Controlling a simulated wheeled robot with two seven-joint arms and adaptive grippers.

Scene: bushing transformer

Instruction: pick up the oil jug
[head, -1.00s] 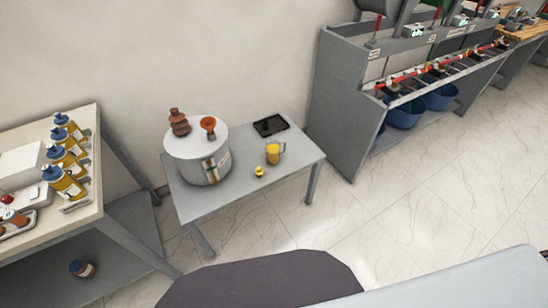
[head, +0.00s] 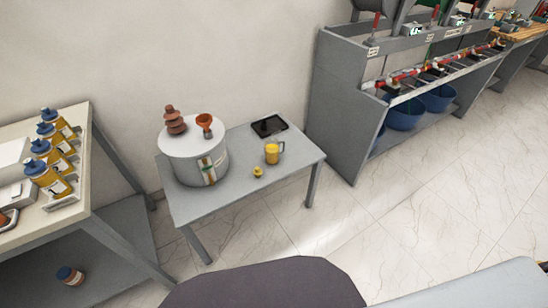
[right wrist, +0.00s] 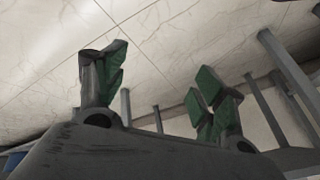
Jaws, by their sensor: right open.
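The oil jug (head: 272,153) is a small clear jug with yellow oil and a handle on its right side. It stands upright on the small grey table (head: 240,153) in the head view, right of the white and grey transformer tank (head: 195,160). My right gripper (right wrist: 155,80) shows in the right wrist view with its two green-padded fingers spread wide and nothing between them. Floor tiles and table legs lie behind it. The jug is not visible in that view. Neither gripper shows in the head view.
A small yellow item (head: 258,171) lies near the jug, and a black tray (head: 268,126) is behind it. A brown ribbed bushing (head: 174,120) and an orange funnel (head: 205,123) are on the tank. A bottle-laden table (head: 88,185) is left; a grey bench (head: 340,110) is right.

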